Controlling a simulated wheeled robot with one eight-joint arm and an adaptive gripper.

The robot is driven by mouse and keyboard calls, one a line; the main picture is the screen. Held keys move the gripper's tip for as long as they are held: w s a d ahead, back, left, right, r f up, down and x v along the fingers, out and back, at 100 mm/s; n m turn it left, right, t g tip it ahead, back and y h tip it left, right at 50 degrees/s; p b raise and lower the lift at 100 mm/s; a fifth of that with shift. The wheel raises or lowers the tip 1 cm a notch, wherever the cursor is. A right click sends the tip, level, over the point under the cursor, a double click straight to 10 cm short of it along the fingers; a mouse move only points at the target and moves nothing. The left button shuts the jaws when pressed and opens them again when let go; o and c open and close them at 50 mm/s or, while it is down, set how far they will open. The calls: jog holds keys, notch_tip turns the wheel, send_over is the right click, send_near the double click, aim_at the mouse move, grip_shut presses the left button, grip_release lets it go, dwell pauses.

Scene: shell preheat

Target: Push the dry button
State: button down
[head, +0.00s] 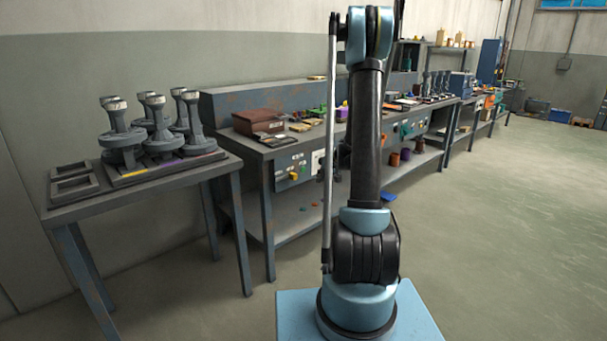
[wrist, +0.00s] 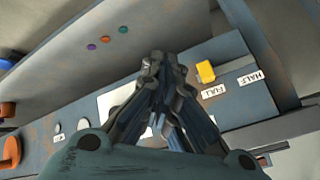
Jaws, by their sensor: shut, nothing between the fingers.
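In the wrist view my gripper (wrist: 163,62) is shut and empty, its fingertips in front of the bench's front panel (wrist: 228,110). A white plate (wrist: 112,100) on the panel is partly hidden behind the fingers. A yellow switch (wrist: 205,71) sits to the right of the fingertips, beside labels reading FULL (wrist: 214,91) and HALF (wrist: 250,78). I cannot make out a button marked dry; the fingers cover part of the panel. In the head view the panel (head: 284,181) shows left of my arm, with the yellow switch (head: 293,175); my gripper is not visible there.
The workbench (head: 262,152) carries a brown box (head: 258,122) and small items. Its lower shelf (head: 285,222) holds small coloured discs, also in the wrist view (wrist: 106,39). A side table (head: 75,205) with grey metal parts stands left. Open floor (head: 510,220) lies right.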

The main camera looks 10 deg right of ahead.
aim_at(303, 170)
jog(key=w+f, duration=0.1)
jog(key=w+d+f, duration=0.1)
jog(key=f, duration=0.1)
jog(key=shift+w+f, duration=0.15)
jog(key=shift+w, duration=0.25)
jog(key=w+a, duration=0.5)
jog(key=w, duration=0.2)
dwell(0.4)
jog(key=shift+w+a, duration=0.15)
dwell(1.3)
jog(key=shift+w+a, duration=0.2)
jog(key=shift+a, duration=0.05)
jog(key=shift+w+a, duration=0.25)
jog(key=shift+w, duration=0.1)
dwell(0.9)
jog(key=shift+s+d, duration=0.1)
dwell(0.3)
jog(key=shift+s+d, duration=0.45)
jog(key=shift+s, duration=0.1)
